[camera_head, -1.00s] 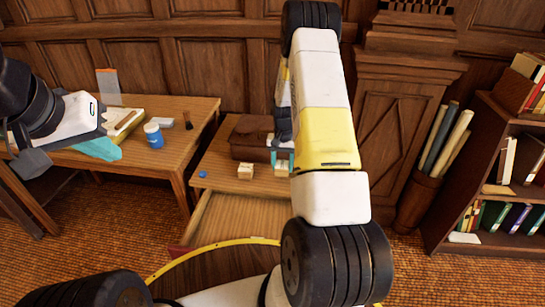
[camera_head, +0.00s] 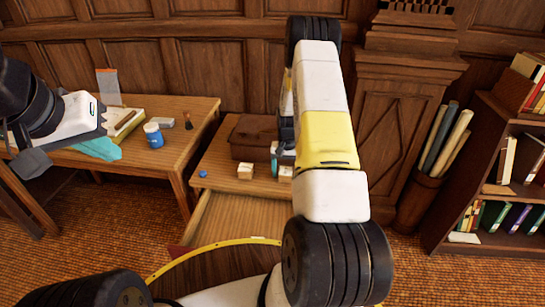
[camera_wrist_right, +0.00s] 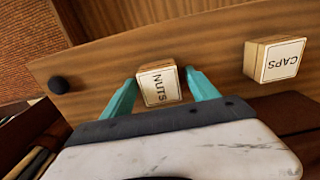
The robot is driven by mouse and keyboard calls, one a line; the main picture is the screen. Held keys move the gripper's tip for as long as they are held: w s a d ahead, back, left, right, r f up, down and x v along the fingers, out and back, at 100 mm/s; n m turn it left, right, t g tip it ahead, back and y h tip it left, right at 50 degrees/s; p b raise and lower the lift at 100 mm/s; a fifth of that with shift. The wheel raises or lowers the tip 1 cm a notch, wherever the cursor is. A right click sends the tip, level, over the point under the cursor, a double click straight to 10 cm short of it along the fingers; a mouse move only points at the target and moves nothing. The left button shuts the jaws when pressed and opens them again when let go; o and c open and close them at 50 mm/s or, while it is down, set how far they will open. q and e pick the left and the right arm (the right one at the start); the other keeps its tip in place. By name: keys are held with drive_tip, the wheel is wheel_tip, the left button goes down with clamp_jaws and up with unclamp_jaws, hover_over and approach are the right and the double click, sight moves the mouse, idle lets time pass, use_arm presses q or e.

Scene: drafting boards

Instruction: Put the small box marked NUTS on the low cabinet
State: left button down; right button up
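The small pale box marked NUTS (camera_wrist_right: 158,86) stands between the teal fingers of my right gripper (camera_wrist_right: 160,82) in the right wrist view. The fingers are apart, one at each side, with a visible gap on the right side. In the head view the NUTS box (camera_head: 285,173) is partly hidden by my right arm, and one finger of my right gripper (camera_head: 280,162) shows left of it. The box rests on a low wooden unit (camera_head: 217,155); I cannot tell whether this is the low cabinet.
A box marked CAPS (camera_wrist_right: 274,60) stands beside NUTS; it also shows in the head view (camera_head: 245,172). A brown case (camera_head: 252,138) is close behind. A blue ball-like item (camera_head: 203,173) lies left. A blue-and-white jar (camera_head: 153,135) is on the left table (camera_head: 180,150).

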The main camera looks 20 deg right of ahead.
wheel_tip(320, 180, up, 12)
wheel_tip(320, 180, up, 11)
drive_tip(key=n+t, duration=0.1)
drive_tip(key=t, duration=0.1)
hover_over(286, 171)
drive_tip(key=s+a, duration=0.2)
drive_tip(key=a, duration=0.2)
drive_tip(key=s+a+r+n+y, duration=0.1)
drive_tip(key=s+a+r, duration=0.4)
drive_tip(key=r, duration=0.5)
drive_tip(key=s+a+r+n+t, duration=0.2)
drive_tip(key=s+a+r, duration=0.1)
drive_tip(key=s, duration=0.7)
drive_tip(key=s+a+r+n+t+y, duration=0.1)
drive_tip(key=s+r, duration=0.4)
drive_tip(key=s, duration=0.6)
drive_tip(key=shift+a+r+n+t, duration=0.2)
drive_tip(key=shift+a+n+t, duration=0.3)
drive_tip(key=shift+a, duration=0.7)
drive_tip(key=shift+s+d, duration=0.1)
drive_tip(key=shift+s, duration=0.1)
